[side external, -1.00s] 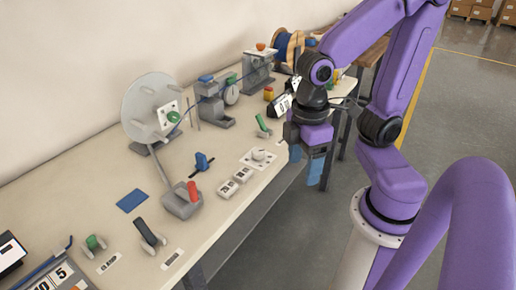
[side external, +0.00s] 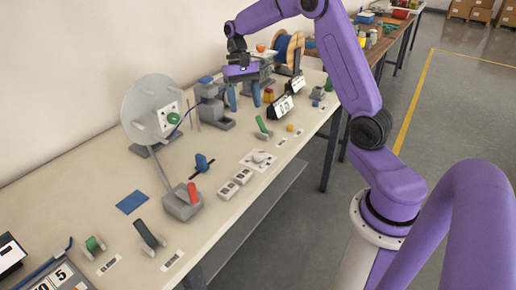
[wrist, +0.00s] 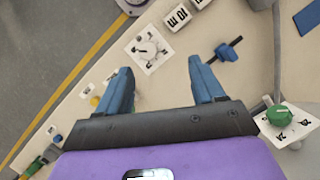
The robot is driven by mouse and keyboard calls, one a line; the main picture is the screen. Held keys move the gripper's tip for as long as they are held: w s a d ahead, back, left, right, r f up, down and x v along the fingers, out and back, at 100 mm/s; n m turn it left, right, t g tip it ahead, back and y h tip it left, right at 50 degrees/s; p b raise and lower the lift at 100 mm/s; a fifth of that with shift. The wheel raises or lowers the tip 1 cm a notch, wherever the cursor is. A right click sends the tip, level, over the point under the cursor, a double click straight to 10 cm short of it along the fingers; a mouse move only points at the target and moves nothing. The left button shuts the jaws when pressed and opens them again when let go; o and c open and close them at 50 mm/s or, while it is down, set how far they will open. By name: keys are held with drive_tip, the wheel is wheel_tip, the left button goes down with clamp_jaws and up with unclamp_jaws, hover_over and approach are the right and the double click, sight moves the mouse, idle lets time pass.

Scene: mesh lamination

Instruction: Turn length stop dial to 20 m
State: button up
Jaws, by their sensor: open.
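A white dial plate with a pale round knob (side external: 258,159) lies flat near the bench's front edge. In the wrist view this dial (wrist: 148,47) shows beyond my fingertips, with small marks around the knob. A green knob on a white plate (side external: 173,118) is fixed at the grey disc; this green knob (wrist: 284,116) also shows at the right of the wrist view. I cannot read either plate's marks, or tell which is the length stop dial. My gripper (side external: 244,98) is open and empty above the far part of the bench, apart from both dials; its blue fingers (wrist: 160,70) point down.
Near the flat dial are two white label blocks (side external: 236,182), a blue slider (side external: 203,163) and a green-handled lever (side external: 264,127). A red-handled grey block (side external: 183,202) stands nearer. A grey post (side external: 211,107) stands close to my gripper. Mid-bench has bare patches.

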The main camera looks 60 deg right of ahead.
sight(258, 152)
drive_tip(key=w+d+f+m+y, duration=0.1)
drive_tip(key=d+m, duration=0.2)
drive_tip(key=d, duration=0.4)
drive_tip(key=x, duration=1.7)
drive_tip(key=shift+w+a+f, duration=0.15)
drive_tip(key=shift+f, duration=0.2)
drive_tip(key=c, duration=1)
